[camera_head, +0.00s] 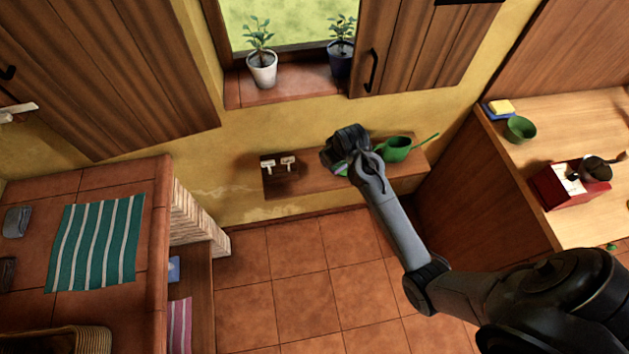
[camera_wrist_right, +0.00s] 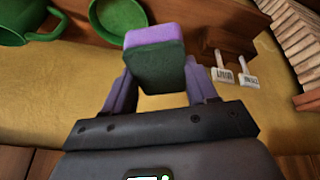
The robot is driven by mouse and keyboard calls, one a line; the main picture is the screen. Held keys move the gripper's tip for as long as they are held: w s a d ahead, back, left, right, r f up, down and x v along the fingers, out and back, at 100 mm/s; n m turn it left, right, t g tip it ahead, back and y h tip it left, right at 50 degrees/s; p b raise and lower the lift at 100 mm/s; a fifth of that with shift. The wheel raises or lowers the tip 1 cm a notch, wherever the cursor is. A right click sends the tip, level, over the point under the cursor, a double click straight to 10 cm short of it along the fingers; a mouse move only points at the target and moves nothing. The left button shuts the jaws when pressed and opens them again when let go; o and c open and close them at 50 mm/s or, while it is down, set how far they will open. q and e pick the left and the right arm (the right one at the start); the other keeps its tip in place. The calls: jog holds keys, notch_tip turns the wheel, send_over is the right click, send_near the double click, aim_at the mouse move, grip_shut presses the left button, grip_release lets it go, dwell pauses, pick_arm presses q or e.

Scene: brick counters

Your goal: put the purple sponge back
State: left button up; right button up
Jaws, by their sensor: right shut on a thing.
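The purple sponge (camera_wrist_right: 150,36) has a dark green scouring side (camera_wrist_right: 160,68). In the right wrist view it sits between the fingers of my right gripper (camera_wrist_right: 163,88), which is shut on it. In the head view my right gripper (camera_head: 343,160) is over the wooden wall shelf (camera_head: 310,183) below the window. Only a sliver of purple and green shows beside it there, with the rest hidden by the gripper. I cannot tell whether the sponge touches the shelf. My left gripper is not in view.
A green watering can (camera_head: 397,149) stands on the shelf, right of my right gripper. Two small white tags (camera_head: 288,162) are at the shelf's left part. The right counter (camera_head: 550,120) holds a green bowl (camera_head: 520,129), a yellow sponge (camera_head: 501,106) and a red box (camera_head: 566,190).

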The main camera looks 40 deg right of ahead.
jog(key=s+d+f+m, duration=0.1)
jog(key=d+f+m+b, duration=0.1)
jog(key=m, duration=0.1)
jog(key=shift+s+d+f+h, duration=0.1)
jog(key=shift+s+f+h, duration=0.15)
jog(key=shift+s+h, duration=0.15)
jog(key=shift+s+d+f+m+b, duration=0.25)
jog(key=shift+s+d+m+b, duration=0.1)
jog(key=shift+m+b, duration=0.3)
jog(key=shift+m+g, duration=0.3)
jog(key=shift+m, duration=0.05)
jog(key=w+a+f+b, duration=0.1)
jog(key=w+f, duration=0.1)
jog(key=w, duration=0.1)
jog(key=w+a+f+b, duration=0.1)
jog(key=w+a+f, duration=0.1)
jog(key=w, duration=0.2)
jog(key=w+a+f, duration=0.1)
jog(key=w+f, duration=0.2)
jog(key=shift+w+a+b, duration=0.2)
jog(key=shift+a+b, duration=0.05)
jog(key=shift+b, duration=0.15)
jog(key=shift+f+b, duration=0.45)
jog(key=shift+f, duration=1.65)
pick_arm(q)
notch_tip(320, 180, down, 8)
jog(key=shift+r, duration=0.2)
